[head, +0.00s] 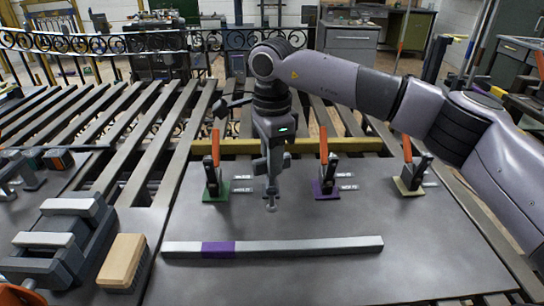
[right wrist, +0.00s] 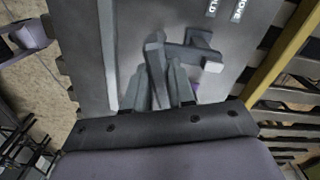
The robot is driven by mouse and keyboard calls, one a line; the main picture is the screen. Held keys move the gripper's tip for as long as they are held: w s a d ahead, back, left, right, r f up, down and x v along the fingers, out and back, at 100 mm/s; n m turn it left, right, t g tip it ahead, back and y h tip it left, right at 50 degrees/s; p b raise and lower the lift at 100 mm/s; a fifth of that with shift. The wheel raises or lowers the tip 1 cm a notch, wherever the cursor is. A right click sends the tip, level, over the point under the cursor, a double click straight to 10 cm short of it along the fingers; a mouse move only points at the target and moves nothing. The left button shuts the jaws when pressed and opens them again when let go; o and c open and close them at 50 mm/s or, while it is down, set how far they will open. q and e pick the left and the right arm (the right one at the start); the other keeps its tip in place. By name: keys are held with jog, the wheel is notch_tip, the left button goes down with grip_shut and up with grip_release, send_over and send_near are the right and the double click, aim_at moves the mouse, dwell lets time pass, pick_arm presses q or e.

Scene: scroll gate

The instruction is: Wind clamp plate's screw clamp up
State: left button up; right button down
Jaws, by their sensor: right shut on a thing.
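My right gripper (head: 273,172) points straight down over the middle of the grey metal plate (head: 330,275). It is shut on a slim grey metal piece, which may be part of the screw clamp (head: 271,203). The clamp's lower end stands close to the plate; whether it touches is unclear. In the right wrist view the closed fingers (right wrist: 164,88) stand beside a grey angled metal part (right wrist: 195,50); the exact grip is hard to see. My left gripper is not visible.
Orange-handled toggle clamps stand on green (head: 214,192), purple (head: 326,188) and yellow (head: 410,187) bases behind. A long grey bar with a purple band (head: 218,247) lies in front. Grey blocks (head: 75,230) and a wooden block (head: 122,262) stand at left.

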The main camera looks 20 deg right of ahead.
jog(key=shift+s+f, duration=0.15)
jog(key=shift+f, duration=0.15)
jog(key=c, duration=1)
grip_release()
jog(key=shift+c, duration=0.2)
jog(key=shift+r, duration=0.1)
jog(key=shift+r, duration=0.1)
jog(key=shift+r+b, duration=0.4)
jog(key=shift+r, duration=3.1)
jog(key=shift+o, duration=0.3)
